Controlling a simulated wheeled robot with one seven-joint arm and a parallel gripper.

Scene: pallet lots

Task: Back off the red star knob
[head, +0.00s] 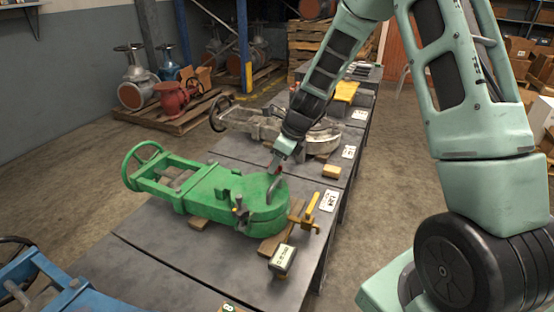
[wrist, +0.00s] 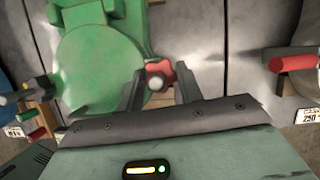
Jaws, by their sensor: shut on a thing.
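The green gate valve (head: 215,195) lies flat on the grey bench, and its round green body also shows in the wrist view (wrist: 98,65). My gripper (wrist: 158,88) is at the edge of this round body. Its two dark fingers are shut on the red star knob (wrist: 168,72), which shows between them with a pale round end at its centre. In the head view my gripper (head: 277,178) reaches down to the far side of the green body; the knob is mostly hidden there.
A yellow lever valve (head: 306,211) sits at the green body's right end, beside a small boxed device (head: 282,261). A pale valve (head: 250,122) lies farther back, and a blue valve (head: 50,282) is at front left. A red handle (wrist: 293,60) shows at the wrist view's right.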

